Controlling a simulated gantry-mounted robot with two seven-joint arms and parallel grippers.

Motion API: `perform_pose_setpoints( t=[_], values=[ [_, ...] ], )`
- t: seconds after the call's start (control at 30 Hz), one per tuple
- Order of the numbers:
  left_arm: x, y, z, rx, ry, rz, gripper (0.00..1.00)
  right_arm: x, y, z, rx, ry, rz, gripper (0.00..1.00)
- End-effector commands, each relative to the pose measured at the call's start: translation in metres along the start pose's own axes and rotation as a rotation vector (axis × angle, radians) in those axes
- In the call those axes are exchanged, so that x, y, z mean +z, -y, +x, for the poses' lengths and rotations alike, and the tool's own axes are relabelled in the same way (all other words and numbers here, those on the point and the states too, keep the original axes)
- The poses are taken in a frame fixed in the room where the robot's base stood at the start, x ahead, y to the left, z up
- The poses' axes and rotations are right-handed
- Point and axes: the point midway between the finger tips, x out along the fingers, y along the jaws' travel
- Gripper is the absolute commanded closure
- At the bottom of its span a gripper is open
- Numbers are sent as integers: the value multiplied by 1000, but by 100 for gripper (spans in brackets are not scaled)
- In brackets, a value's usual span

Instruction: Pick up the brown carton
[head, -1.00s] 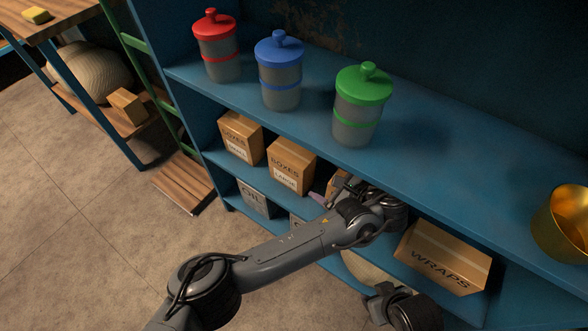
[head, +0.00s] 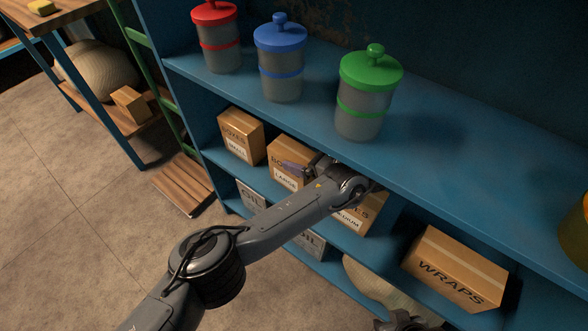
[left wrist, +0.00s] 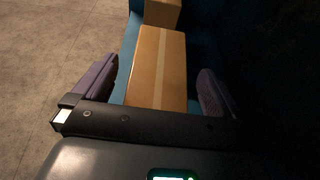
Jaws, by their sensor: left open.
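Several brown cartons stand on the middle shelf. The small carton (head: 241,136) is at the left, the large carton (head: 279,168) beside it, and the medium carton (head: 366,213) is partly behind my left arm. My left gripper (head: 300,166) is at the large carton, with its fingers over its right part. In the left wrist view a brown carton with a pale tape strip (left wrist: 157,68) lies between the spread fingers of my left gripper (left wrist: 155,84). Gaps show on both sides of it.
The blue shelf top (head: 440,170) is above the cartons and carries the red-lidded (head: 217,37), blue-lidded (head: 281,68) and green-lidded (head: 364,95) canisters. A wraps carton (head: 456,268) is to the right. Grey tins are on the shelf below.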

Motion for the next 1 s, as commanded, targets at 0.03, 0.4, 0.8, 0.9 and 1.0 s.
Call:
perform_pose_setpoints(
  t=[0.03,0.4,0.8,0.9,1.0],
  values=[
    [-3,0,8,1,1,0,0,2,0,7,0,0,0,57],
    [0,0,19,-1,0,-1,0,3,2,10,-5,-1,7,57],
    [0,0,18,-1,0,0,55,3,3,10,-7,-2,9,57],
    [0,0,18,-1,0,0,70,3,3,10,-7,-2,9,57],
    [0,0,18,-1,0,0,86,3,2,10,-7,-2,8,57]
  ],
)
